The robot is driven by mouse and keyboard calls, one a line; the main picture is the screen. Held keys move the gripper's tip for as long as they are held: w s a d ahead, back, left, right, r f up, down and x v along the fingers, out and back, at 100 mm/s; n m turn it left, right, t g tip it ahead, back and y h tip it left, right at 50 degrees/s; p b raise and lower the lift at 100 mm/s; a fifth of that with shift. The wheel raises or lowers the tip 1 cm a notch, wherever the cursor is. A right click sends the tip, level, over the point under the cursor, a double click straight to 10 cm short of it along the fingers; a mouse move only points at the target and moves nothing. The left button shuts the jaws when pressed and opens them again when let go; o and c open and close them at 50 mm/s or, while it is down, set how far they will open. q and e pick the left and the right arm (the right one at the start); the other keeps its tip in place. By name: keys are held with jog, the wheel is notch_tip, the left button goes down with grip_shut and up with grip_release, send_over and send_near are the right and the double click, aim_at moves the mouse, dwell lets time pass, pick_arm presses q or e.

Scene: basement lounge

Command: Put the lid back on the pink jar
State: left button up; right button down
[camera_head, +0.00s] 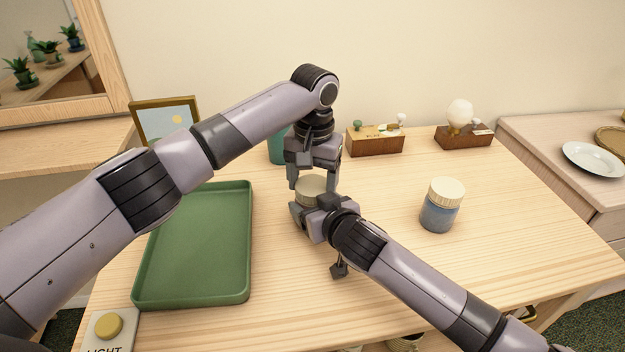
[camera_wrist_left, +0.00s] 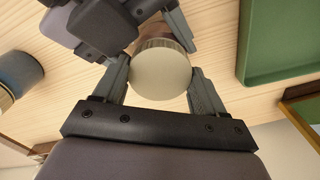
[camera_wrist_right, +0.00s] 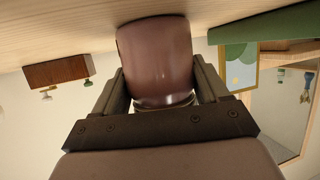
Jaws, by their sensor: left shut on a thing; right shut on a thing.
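The pink jar (camera_wrist_right: 155,60) is upright between the fingers of my right gripper (camera_head: 311,211), which is shut on its body. The right wrist view shows the jar upside down, its surface brownish pink. The cream lid (camera_head: 312,186) is at the jar's top, and my left gripper (camera_head: 313,179) is shut on it from above. In the left wrist view the round lid (camera_wrist_left: 160,74) lies between both fingertips, lined up closely with the jar. Whether it is seated or just above the rim I cannot tell. The fingers hide most of the jar in the head view.
A blue jar with a cream lid (camera_head: 441,208) stands to the right. A green tray (camera_head: 246,245) lies left, with a light button (camera_head: 109,325) in front. A teal container (camera_head: 277,150), a picture frame (camera_head: 166,119) and two wooden boxes (camera_head: 375,145) (camera_head: 464,139) stand behind.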

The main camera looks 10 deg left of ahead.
pick_arm(q)
jog(key=o, duration=1.2)
jog(key=shift+c, duration=0.2)
jog(key=shift+s, duration=0.1)
jog(key=shift+d+r, duration=0.1)
jog(key=shift+r, duration=2.15)
jog(key=shift+c, duration=0.4)
